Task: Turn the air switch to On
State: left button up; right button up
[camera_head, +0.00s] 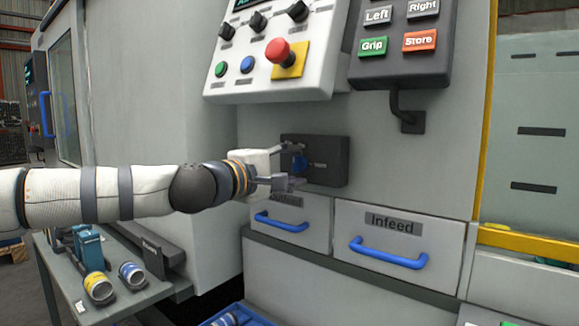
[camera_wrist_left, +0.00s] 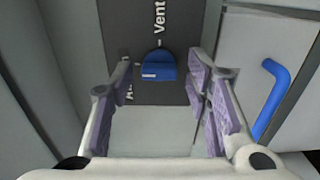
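The air switch is a blue knob (camera_head: 300,162) on a dark panel (camera_head: 330,160) below the control box. In the left wrist view the knob (camera_wrist_left: 158,66) has a white mark, with the word "Vent" above it and partly hidden lettering to its left. My left gripper (camera_head: 290,166) reaches in from the left, close to the panel. In the left wrist view its fingers (camera_wrist_left: 160,108) are spread wide, with the knob ahead between them and a gap on both sides. I cannot tell whether a fingertip touches the panel. My right gripper is not in view.
Above is a control box (camera_head: 222,88) with a red emergency button (camera_head: 278,50). A pendant (camera_head: 400,70) hangs beside it. Drawers with blue handles (camera_head: 388,253) sit below the panel. A bench (camera_head: 60,270) with cylindrical tools stands at lower left.

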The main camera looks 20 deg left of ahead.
pick_arm(q)
jog(key=shift+s+a+r, duration=0.1)
jog(key=shift+s+a, duration=0.1)
jog(key=shift+s, duration=0.15)
jog(key=v, duration=1.1)
jog(key=shift+s, duration=0.15)
